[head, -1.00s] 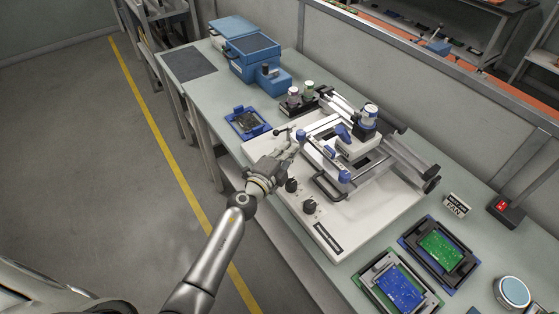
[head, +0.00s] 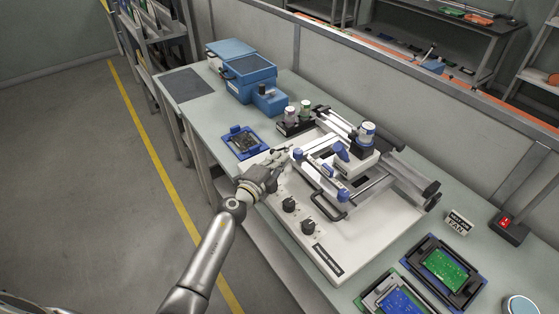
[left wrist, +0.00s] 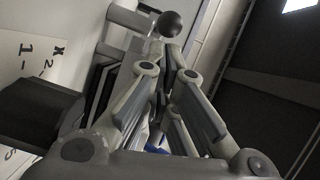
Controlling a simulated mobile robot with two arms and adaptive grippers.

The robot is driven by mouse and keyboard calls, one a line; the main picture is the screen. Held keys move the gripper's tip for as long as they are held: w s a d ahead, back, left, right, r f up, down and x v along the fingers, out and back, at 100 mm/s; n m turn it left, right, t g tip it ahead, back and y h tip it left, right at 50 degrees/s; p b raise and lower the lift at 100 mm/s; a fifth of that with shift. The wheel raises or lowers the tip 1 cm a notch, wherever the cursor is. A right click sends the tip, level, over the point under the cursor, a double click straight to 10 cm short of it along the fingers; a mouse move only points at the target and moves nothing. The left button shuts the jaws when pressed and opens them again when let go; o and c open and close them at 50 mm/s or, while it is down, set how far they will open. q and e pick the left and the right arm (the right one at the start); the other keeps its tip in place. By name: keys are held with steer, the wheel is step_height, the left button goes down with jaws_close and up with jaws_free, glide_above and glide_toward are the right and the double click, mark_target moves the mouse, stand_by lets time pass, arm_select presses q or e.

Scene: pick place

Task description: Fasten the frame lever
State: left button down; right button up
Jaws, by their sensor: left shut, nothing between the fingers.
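The white machine (head: 325,247) on the bench carries a metal frame with blue end knobs (head: 342,194) and a dark looped handle (head: 328,208). My left gripper (head: 284,160) is over the machine's left edge, beside the near-left end of this frame. Its fingers are shut with nothing between them. In the left wrist view, the fingers (left wrist: 166,48) come together just short of a dark ball knob (left wrist: 170,24). Whether they touch it I cannot tell. This knob seems to belong to the frame lever; the lever's rod is mostly hidden behind the fingers. My right gripper is not in view.
Black dials (head: 289,204) stand on the machine's front. A blue tray (head: 241,142) lies at the left, near blue boxes (head: 250,78). A green circuit board (head: 443,268) in a holder and a red switch box (head: 507,225) are at the right. The floor left of the bench is clear.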

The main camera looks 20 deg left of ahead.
arm_select(q)
steer(key=shift+a+m+h, duration=0.3)
steer(key=shift+h, duration=0.1)
